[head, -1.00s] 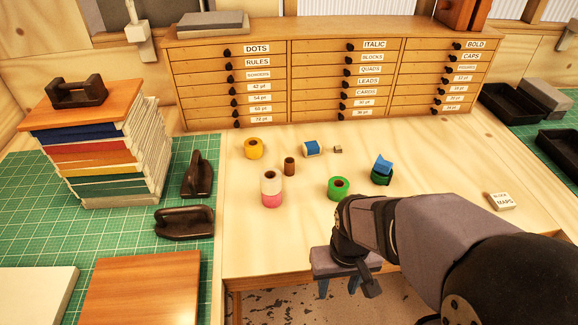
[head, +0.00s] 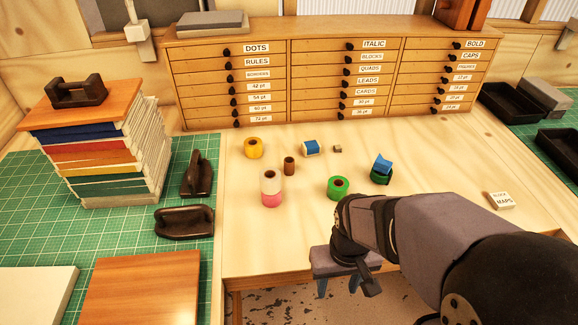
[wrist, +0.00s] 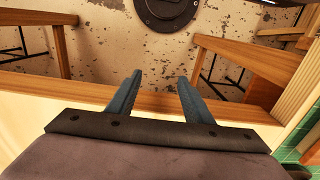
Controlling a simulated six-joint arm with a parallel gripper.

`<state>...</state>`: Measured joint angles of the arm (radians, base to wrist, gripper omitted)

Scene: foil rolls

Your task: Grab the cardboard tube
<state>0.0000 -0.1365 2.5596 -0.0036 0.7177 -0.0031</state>
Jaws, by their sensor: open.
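The cardboard tube (head: 289,166) is a small brown cylinder standing upright on the pale wooden table in the head view. It stands just behind and right of a white and pink roll (head: 270,189). My gripper (head: 336,287) is at the table's front edge, in front of and right of the tube, well apart from it. In the wrist view my gripper's two blue-grey fingers (wrist: 160,98) are spread with nothing between them. The tube is not seen in the wrist view.
A drawer cabinet (head: 288,75) stands behind. Iron weights (head: 186,221) stand left.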

